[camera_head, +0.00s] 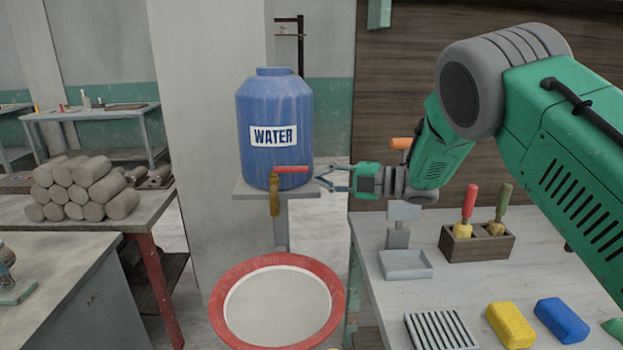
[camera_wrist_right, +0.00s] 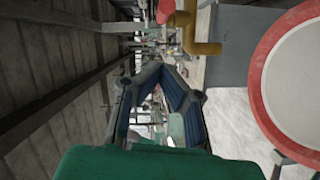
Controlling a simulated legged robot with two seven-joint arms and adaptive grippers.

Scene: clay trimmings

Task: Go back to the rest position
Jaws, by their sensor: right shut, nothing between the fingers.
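My right gripper (camera_head: 322,179) is shut and empty. It is out in front of me, just right of the blue water barrel (camera_head: 275,105). Its fingertips are close to the red handle (camera_head: 291,169) of the barrel's brass tap (camera_head: 274,195); I cannot tell whether they touch it. In the right wrist view the gripper (camera_wrist_right: 160,85) shows with nothing between its fingers, and the tap (camera_wrist_right: 188,35) is above it to the right. My left gripper is not in view.
A red-rimmed basin (camera_head: 219,318) stands below the tap. The right table (camera_head: 455,280) holds a tool box (camera_head: 478,248), a small tray (camera_head: 405,265), a ribbed rack (camera_head: 440,331), a yellow sponge (camera_head: 510,325) and a blue sponge (camera_head: 561,321). Clay logs (camera_head: 80,190) are stacked at left.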

